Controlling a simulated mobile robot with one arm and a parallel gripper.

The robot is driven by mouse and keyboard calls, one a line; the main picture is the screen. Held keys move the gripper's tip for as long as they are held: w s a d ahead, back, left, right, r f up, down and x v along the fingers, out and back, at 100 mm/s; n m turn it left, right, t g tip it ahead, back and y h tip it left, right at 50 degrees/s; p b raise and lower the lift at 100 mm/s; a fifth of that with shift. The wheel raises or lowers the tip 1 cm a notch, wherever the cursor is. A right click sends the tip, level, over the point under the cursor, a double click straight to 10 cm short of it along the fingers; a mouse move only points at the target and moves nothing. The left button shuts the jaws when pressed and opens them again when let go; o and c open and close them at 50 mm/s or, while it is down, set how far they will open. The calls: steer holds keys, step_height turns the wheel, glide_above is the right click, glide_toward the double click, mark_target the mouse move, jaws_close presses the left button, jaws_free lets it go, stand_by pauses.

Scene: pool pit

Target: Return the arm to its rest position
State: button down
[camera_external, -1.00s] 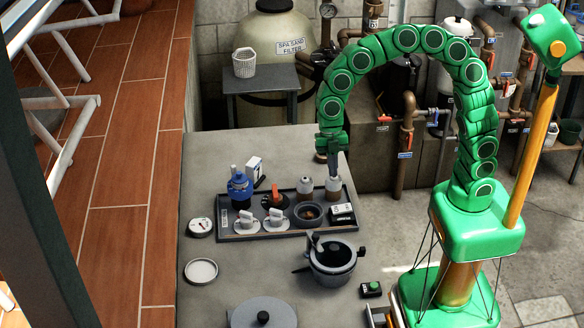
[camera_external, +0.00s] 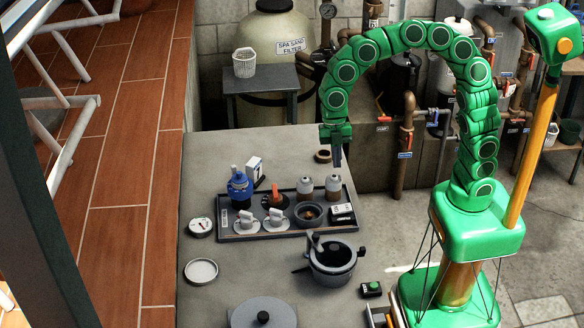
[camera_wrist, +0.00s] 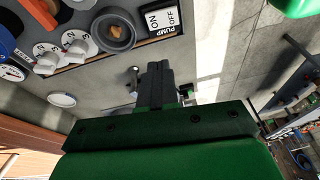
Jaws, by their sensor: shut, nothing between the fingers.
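My gripper (camera_external: 337,158) hangs from the end of my green segmented arm, pointing down above the far right part of the grey counter (camera_external: 205,165). It is shut and empty. It is beyond the right end of the dark tray (camera_external: 262,234), apart from it.
A grey pot (camera_external: 332,262) stands in front of the tray. Pipes (camera_external: 406,140) and a sand filter (camera_external: 275,60) stand behind the counter.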

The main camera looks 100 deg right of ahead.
steer(key=s+d+m+h, duration=0.1)
steer(key=s+m, duration=0.7)
steer(key=s, duration=0.8)
steer(key=s+m+g+h, duration=0.1)
steer(key=s+m+h, duration=0.1)
steer(key=s+m, duration=0.7)
steer(key=s, duration=0.7)
steer(key=shift+s+d+f, duration=0.3)
steer(key=shift+d, duration=0.05)
